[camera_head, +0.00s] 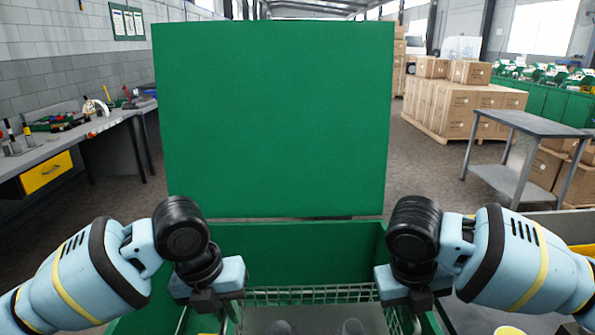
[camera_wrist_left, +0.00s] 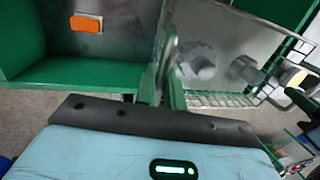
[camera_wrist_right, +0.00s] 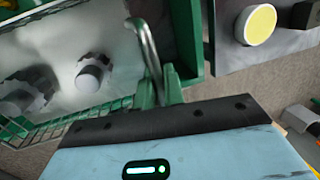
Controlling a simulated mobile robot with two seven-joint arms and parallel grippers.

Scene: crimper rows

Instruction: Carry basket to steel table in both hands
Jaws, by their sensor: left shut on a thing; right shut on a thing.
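The wire basket (camera_head: 310,293) has green mesh sides and a grey floor, and stands low in front of me in the head view. Several grey and dark parts lie inside it, showing best in the right wrist view (camera_wrist_right: 93,72). My left gripper (camera_head: 228,306) is shut on the basket's left handle, a bent metal bar (camera_wrist_left: 160,70). My right gripper (camera_head: 404,302) is shut on the right handle (camera_wrist_right: 150,50). I cannot tell whether the basket is resting or lifted. The steel table (camera_head: 528,124), grey with a lower shelf, stands to the right, apart from the basket.
A tall green panel (camera_head: 275,115) rises behind the basket and blocks the view ahead. A grey workbench (camera_head: 85,130) with tools runs along the left wall. Stacked cartons (camera_head: 455,105) stand behind the steel table. Some bare floor shows between panel and table.

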